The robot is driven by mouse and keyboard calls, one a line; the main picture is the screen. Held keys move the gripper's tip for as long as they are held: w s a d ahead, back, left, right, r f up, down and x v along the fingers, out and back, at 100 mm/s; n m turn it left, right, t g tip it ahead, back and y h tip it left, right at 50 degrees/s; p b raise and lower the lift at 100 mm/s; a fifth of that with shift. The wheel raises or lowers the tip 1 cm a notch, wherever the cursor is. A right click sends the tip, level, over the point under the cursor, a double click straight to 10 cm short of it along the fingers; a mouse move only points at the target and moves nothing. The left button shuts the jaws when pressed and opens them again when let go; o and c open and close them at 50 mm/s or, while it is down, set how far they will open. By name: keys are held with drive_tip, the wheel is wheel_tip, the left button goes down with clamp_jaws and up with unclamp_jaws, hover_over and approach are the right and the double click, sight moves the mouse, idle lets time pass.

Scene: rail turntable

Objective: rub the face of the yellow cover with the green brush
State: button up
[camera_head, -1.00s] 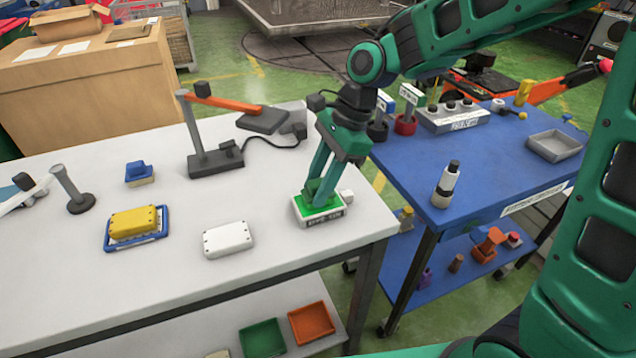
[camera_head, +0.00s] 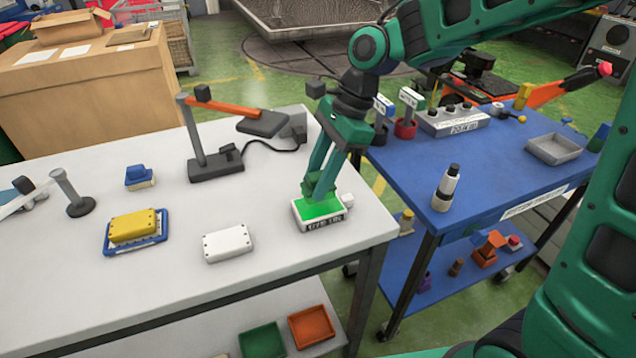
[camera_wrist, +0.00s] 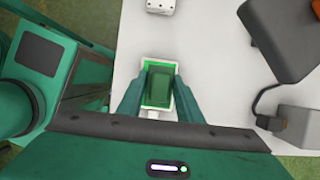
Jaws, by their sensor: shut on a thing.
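My gripper (camera_head: 318,188) is shut on the green brush (camera_wrist: 159,88), whose green block shows between the two fingers in the wrist view. In the head view the brush is at or just above a white box with a green top face (camera_head: 318,211), near the right end of the white table. I cannot tell whether it touches that face. The yellow cover (camera_head: 134,225) lies on a blue-rimmed tray (camera_head: 107,248) at the left, well away from my gripper. Its top is unobstructed.
A white cover (camera_head: 228,243) lies between the yellow cover and the white box. A blue brush (camera_head: 139,176) stands behind the yellow cover. A grey stand with an orange arm (camera_head: 215,165) is at the table's back. A blue cart (camera_head: 480,190) is at the right.

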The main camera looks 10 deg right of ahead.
sight(312, 176)
drive_tip(key=shift+r, duration=2)
